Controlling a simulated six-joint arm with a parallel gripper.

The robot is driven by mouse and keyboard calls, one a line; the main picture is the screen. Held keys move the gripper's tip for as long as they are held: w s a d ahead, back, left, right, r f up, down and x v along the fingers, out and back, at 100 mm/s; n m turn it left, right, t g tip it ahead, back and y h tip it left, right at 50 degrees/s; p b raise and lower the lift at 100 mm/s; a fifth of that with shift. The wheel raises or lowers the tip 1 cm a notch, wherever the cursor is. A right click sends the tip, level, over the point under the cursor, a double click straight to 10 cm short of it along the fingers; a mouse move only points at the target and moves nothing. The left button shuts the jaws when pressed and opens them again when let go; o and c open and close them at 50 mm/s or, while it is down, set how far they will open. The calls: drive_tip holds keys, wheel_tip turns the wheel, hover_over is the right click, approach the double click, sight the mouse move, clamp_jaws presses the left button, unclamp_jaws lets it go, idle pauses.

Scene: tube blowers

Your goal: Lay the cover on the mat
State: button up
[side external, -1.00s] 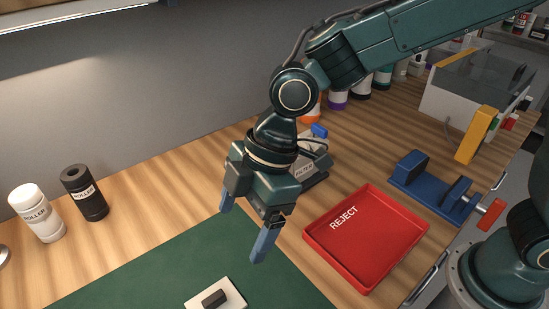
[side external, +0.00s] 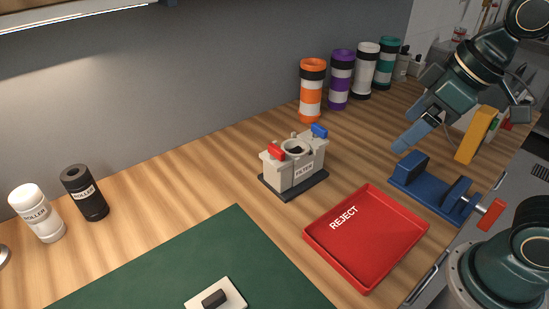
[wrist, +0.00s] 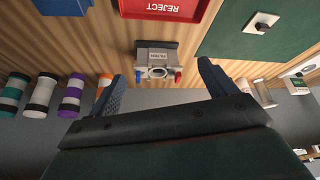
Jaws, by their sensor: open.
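The cover, a pale square plate with a dark block handle (side external: 215,298), lies flat on the green mat (side external: 180,266) at the bottom of the side view, cut by the frame edge. In the wrist view the cover (wrist: 261,23) lies on the mat (wrist: 228,38) at upper right. My gripper (side external: 420,132) is at the right of the side view, above and behind the blue vise, far from the cover. In the wrist view its two fingers (wrist: 160,88) are spread with nothing between them.
The filter housing (side external: 294,168), with red and blue knobs and an open round top, stands behind the red REJECT tray (side external: 395,258). A blue vise (side external: 430,188) stands right of the tray. Several banded tubes (side external: 341,80) line the wall. Two rollers (side external: 84,192) stand at left.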

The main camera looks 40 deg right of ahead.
drive_tip(key=s+d+m+h, duration=0.1)
drive_tip(key=s+d+m, duration=0.2)
drive_tip(key=s+d, duration=0.1)
drive_tip(key=shift+s+d+f+m+t, duration=0.3)
drive_tip(key=shift+s+d+f+m, duration=0.1)
drive_tip(key=shift+s, duration=0.35)
drive_tip(key=shift+o, duration=0.5)
